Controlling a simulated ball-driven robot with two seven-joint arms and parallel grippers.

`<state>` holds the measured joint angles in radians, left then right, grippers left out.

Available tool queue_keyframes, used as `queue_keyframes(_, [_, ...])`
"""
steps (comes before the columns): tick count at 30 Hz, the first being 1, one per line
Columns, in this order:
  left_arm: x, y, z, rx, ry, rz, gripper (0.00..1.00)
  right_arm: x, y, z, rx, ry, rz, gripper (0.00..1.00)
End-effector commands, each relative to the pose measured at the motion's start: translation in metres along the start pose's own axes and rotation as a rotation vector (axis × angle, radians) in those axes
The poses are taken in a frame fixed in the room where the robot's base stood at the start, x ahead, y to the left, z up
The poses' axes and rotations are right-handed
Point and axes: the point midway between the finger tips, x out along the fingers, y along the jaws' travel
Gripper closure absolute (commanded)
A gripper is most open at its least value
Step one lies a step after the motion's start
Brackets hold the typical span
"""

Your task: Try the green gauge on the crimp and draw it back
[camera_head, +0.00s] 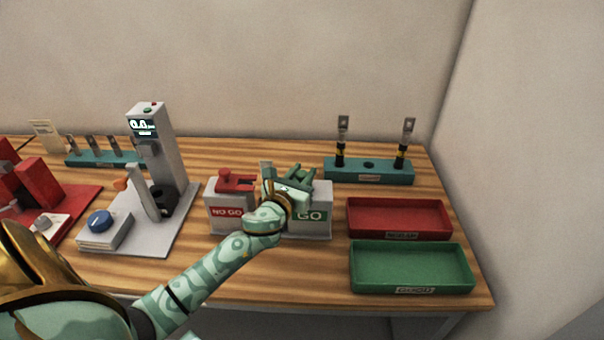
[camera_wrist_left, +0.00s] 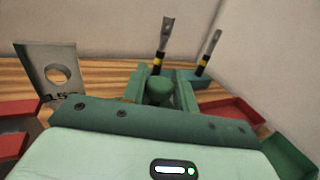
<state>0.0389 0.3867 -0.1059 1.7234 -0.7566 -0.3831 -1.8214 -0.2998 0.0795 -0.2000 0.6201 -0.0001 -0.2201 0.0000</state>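The green gauge (camera_wrist_left: 160,88) shows a round green knob in the left wrist view, between the two green fingers of my left gripper (camera_wrist_left: 163,82). In the head view my left gripper (camera_head: 288,182) is over the white GO block (camera_head: 313,220) and hides most of the gauge. The fingers are close on both sides of the knob; whether they press on it I cannot tell. A grey upright plate with a round hole (camera_wrist_left: 60,75) stands left of the gripper in the wrist view and also shows in the head view (camera_head: 266,170). My right gripper is not in view.
The red gauge (camera_head: 235,181) is on the NO GO block (camera_head: 229,213) to the left. A teal rack (camera_head: 368,173) with two lugged cables stands behind right. A red tray (camera_head: 400,233) and a green tray (camera_head: 411,284) are at right. A grey tester (camera_head: 155,160) stands left.

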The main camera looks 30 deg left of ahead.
Motion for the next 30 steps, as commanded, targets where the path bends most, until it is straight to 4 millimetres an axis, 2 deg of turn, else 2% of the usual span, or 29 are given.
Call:
queue_keyframes(5, [-0.002, 0.003, 0.000, 0.000, 0.001, 0.001, 1.00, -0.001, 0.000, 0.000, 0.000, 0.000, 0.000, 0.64])
queue_keyframes(11, [-0.011, 0.025, 0.000, 0.002, 0.002, 0.001, 1.00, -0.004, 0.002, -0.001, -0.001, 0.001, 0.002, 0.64])
queue_keyframes(18, [-0.011, 0.026, -0.001, 0.000, 0.001, 0.001, 1.00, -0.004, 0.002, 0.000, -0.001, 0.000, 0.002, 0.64])
queue_keyframes(19, [-0.011, 0.026, -0.001, 0.000, 0.001, 0.001, 0.66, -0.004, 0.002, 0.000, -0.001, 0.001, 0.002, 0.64])
queue_keyframes(21, [-0.011, 0.026, 0.000, 0.000, 0.001, 0.000, 0.51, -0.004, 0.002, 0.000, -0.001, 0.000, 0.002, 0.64])
queue_keyframes(30, [-0.012, 0.025, 0.000, 0.000, 0.000, 0.000, 0.51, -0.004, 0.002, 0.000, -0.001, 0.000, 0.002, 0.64])
